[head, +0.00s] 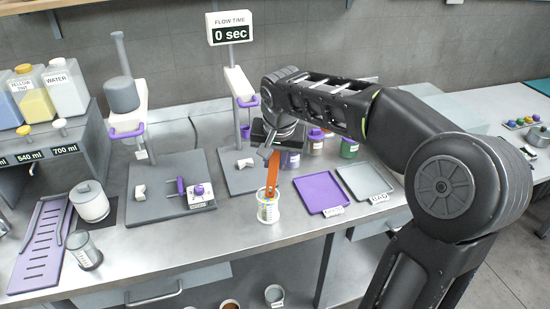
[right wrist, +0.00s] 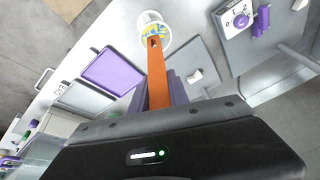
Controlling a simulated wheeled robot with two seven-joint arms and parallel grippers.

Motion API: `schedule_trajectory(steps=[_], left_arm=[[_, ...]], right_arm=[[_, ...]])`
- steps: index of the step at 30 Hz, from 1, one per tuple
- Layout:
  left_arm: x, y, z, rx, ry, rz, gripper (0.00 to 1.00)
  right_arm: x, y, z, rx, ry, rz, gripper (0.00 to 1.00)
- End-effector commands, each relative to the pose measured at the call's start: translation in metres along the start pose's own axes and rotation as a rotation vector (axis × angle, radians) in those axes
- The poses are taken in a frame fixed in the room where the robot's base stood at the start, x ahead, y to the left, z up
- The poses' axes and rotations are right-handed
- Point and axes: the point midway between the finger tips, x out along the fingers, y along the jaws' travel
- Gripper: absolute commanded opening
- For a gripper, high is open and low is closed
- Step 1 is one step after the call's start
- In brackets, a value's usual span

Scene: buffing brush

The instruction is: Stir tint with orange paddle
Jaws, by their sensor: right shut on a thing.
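The orange paddle (head: 273,171) is held by my right gripper (head: 270,150), which is shut on its upper part. In the right wrist view the paddle (right wrist: 156,75) runs from the gripper's purple fingers (right wrist: 162,92) to a clear cup. In the head view this clear cup (head: 268,212) stands on the counter, with yellow and blue tint showing in it. The paddle's lower end is at the cup's mouth; its tip appears to be inside, though the depth is hard to tell. The cup also shows in the right wrist view (right wrist: 143,22). My left gripper is not in view.
A purple tray (head: 320,192) and a grey tray (head: 363,181) lie right of the cup. Two grey stands (head: 170,190) are behind and left. Purple-lidded jars (head: 316,140) stand behind my right arm. A clear beaker (head: 84,250) and white pot (head: 90,201) are at left.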

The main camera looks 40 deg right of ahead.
Motion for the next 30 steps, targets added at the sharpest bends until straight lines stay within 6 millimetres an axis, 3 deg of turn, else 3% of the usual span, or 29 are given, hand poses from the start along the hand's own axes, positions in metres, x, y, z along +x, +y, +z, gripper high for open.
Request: schedule_trajectory(steps=[15,30], left_arm=[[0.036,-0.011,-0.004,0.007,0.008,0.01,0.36],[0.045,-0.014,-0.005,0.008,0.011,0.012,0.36]], right_arm=[[0.045,0.0,0.018,0.0,0.001,-0.001,0.0],[0.056,0.0,0.023,0.0,0.001,0.0,0.0]])
